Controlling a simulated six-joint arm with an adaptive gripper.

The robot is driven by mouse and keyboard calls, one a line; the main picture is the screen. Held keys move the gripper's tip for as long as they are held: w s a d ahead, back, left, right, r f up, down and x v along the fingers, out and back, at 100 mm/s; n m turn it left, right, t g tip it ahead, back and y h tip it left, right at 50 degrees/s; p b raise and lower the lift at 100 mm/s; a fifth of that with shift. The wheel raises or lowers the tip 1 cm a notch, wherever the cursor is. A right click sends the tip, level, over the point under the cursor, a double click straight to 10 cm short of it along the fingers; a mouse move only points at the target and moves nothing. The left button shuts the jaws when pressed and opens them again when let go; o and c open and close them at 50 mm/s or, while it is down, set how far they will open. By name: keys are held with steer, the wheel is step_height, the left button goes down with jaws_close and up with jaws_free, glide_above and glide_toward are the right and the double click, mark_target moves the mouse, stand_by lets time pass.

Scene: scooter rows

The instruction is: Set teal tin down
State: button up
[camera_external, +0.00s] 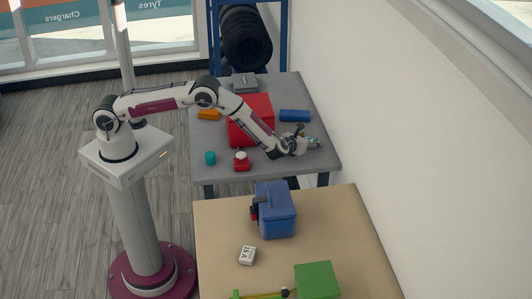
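A small teal tin (210,157) stands upright on the grey table (222,176), near its front left corner. My gripper (311,143) is low over the right side of the same table, well to the right of this tin and apart from it. A small greenish patch shows at the fingertips. It is too small to tell whether it is a held thing or part of the gripper. The fingers are too small to tell whether they are open or shut.
On the grey table are a red box (252,108), a blue block (294,116), an orange piece (209,114) and a red piece with a white top (242,161). The tan table (222,222) in front holds a blue box (276,209) and green box (317,280). A wall (430,120) borders the right.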

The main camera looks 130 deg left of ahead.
steer(key=shift+r, duration=0.15)
steer(key=shift+v, duration=6.05)
